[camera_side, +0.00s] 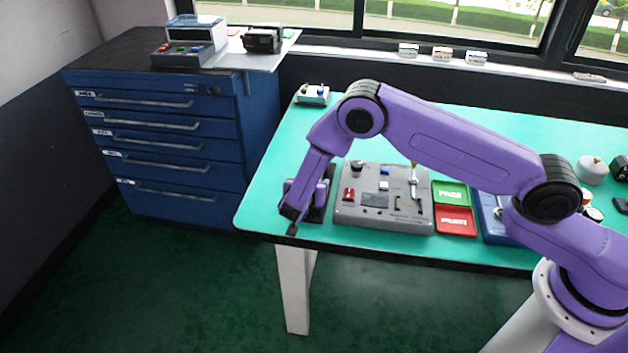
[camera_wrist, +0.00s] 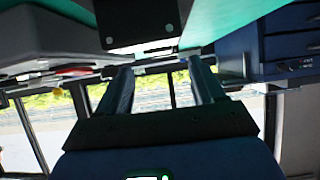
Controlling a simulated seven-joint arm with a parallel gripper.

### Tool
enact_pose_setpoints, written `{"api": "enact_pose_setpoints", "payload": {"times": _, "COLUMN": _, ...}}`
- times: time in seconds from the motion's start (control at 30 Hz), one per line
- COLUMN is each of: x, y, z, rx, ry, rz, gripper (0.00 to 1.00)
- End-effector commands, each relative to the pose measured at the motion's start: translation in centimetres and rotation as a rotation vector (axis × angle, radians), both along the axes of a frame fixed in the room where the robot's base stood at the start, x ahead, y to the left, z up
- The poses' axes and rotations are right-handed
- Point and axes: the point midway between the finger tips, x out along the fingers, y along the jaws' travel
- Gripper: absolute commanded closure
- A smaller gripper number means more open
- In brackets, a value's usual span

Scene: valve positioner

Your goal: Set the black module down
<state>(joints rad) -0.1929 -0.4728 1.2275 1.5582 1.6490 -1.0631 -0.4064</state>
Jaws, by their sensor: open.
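My gripper (camera_side: 293,213) is low at the near left edge of the teal table, and its jaws look empty. In the wrist view, its two fingers (camera_wrist: 163,72) are spread apart. A black block (camera_wrist: 140,22) with pale round spots is just past the fingertips there, with a clear gap between. In the side view, a dark piece (camera_side: 320,207) stands on the table right beside my gripper, partly hidden by it. I cannot tell whether this is the black module. Another black boxy unit (camera_side: 262,40) sits on the pale shelf by the blue cabinet.
A grey control panel (camera_side: 383,215) lies just right of my gripper. Green (camera_side: 451,194) and red (camera_side: 456,221) trays are beyond it. A small white box (camera_side: 313,95) is at the table's back left. The blue drawer cabinet (camera_side: 215,135) stands left, across a floor gap.

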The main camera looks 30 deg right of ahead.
Motion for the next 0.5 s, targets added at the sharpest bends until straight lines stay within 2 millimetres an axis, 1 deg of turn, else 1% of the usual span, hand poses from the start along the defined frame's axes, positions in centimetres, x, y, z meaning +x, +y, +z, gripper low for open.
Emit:
{"api": "enact_pose_setpoints", "payload": {"times": 0.03, "x": -0.6, "y": 0.8, "z": 0.6, "rx": 0.0, "ry": -0.001, "rz": 0.003, "gripper": 0.32}}
{"api": "enact_pose_setpoints", "payload": {"times": 0.2, "x": -2.2, "y": 2.4, "z": 1.8, "rx": 0.0, "ry": -0.001, "rz": 0.002, "gripper": 0.32}}
{"api": "enact_pose_setpoints", "payload": {"times": 0.3, "x": -2.9, "y": 2.9, "z": 2.2, "rx": 0.0, "ry": 0.0, "rz": 0.001, "gripper": 0.32}}
{"api": "enact_pose_setpoints", "payload": {"times": 0.5, "x": -3.3, "y": 3.3, "z": 2.6, "rx": -0.001, "ry": 0.0, "rz": -0.001, "gripper": 0.32}}
